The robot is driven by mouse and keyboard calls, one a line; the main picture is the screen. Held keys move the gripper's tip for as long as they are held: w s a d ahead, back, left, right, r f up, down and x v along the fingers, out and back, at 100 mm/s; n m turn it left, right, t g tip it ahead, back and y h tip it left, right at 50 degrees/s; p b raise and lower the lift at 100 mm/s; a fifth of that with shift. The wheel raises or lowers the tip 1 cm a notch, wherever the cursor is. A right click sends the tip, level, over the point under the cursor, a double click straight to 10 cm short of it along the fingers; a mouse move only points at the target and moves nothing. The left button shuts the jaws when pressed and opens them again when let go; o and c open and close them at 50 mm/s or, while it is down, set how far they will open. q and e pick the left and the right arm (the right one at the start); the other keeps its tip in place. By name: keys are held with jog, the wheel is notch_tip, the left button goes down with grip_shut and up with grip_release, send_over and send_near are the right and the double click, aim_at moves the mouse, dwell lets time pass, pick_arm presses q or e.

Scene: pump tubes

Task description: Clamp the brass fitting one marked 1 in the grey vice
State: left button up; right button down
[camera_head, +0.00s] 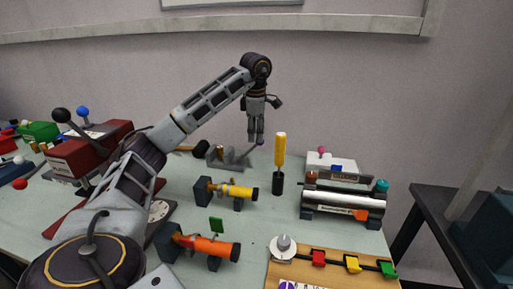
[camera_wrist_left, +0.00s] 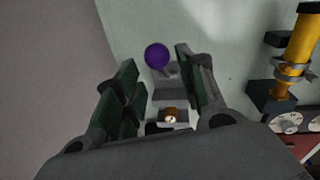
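The grey vice (camera_head: 228,157) stands towards the back of the table. It also shows in the left wrist view (camera_wrist_left: 170,82), with a purple ball (camera_wrist_left: 157,57) at the end of its handle. A small brass piece (camera_wrist_left: 171,115) sits at the vice, between its grey parts. It looks like the brass fitting, but I cannot read a mark or tell if the jaws grip it. My left gripper (camera_head: 256,141) points down above the vice handle. My right gripper is not in view.
A yellow-handled tool (camera_head: 280,150) stands upright in a black holder right of the vice. Yellow (camera_head: 232,191) and orange (camera_head: 205,245) tube assemblies lie in front. A roller device (camera_head: 342,202) and a wooden board (camera_head: 335,272) with coloured clips are at right. A red machine (camera_head: 80,155) is at left.

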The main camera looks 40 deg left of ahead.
aim_at(256, 144)
pick_arm(q)
jog(key=shift+w+a+f+b, duration=0.15)
jog(key=shift+f+b, duration=0.25)
jog(key=shift+f, duration=1.05)
jog(key=shift+w+a+f+b, duration=0.1)
jog(key=shift+f+b, duration=0.3)
jog(key=shift+f, duration=1)
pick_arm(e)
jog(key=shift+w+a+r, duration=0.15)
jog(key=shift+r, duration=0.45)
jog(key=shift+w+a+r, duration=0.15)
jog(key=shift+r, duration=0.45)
pick_arm(q)
jog(key=shift+c, duration=0.2)
grip_shut()
